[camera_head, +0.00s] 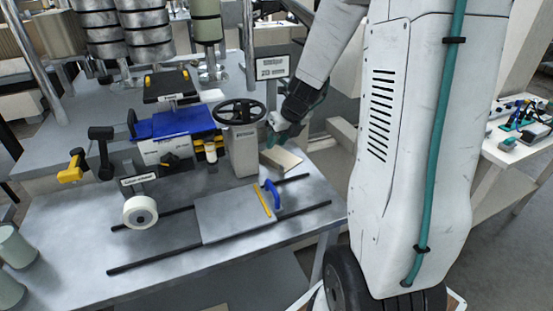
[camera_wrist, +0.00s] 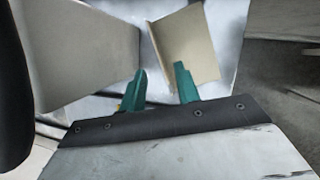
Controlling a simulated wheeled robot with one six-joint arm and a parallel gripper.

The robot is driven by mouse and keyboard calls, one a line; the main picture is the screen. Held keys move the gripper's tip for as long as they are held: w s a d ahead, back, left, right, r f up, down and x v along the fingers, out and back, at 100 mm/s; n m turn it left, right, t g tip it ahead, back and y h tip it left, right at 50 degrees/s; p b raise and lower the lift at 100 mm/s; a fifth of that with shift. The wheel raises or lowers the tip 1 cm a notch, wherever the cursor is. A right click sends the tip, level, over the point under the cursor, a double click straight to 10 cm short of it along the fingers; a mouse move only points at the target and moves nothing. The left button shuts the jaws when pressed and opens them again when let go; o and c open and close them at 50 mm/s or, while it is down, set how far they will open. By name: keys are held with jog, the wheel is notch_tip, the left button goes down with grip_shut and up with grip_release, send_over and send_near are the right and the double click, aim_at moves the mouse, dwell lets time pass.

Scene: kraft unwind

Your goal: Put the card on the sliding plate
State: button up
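The card (camera_head: 283,158) is a tan, flat piece on the table, just right of the grey handwheel housing. It also shows in the wrist view (camera_wrist: 190,45), where it looks folded or thick along its left edge. My gripper (camera_head: 274,140) has teal fingers and is above and beside the card. In the wrist view my gripper (camera_wrist: 160,68) is open, with the card's near corner close to the right finger; I cannot tell if they touch. The sliding plate (camera_head: 225,216) is a grey square on two dark rails, with a yellow strip and a blue handle at its right side.
The handwheel housing (camera_head: 243,150) stands close left of my gripper. A white tape roll (camera_head: 140,211) stands left of the plate. A blue-topped machine (camera_head: 170,125) is behind. A sign (camera_head: 272,67) stands near my arm. The plate's top is clear.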

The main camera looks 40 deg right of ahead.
aim_at(271, 163)
jog(key=x, duration=0.6)
jog(key=shift+a+f, duration=0.15)
jog(key=shift+f, duration=0.15)
grip_shut()
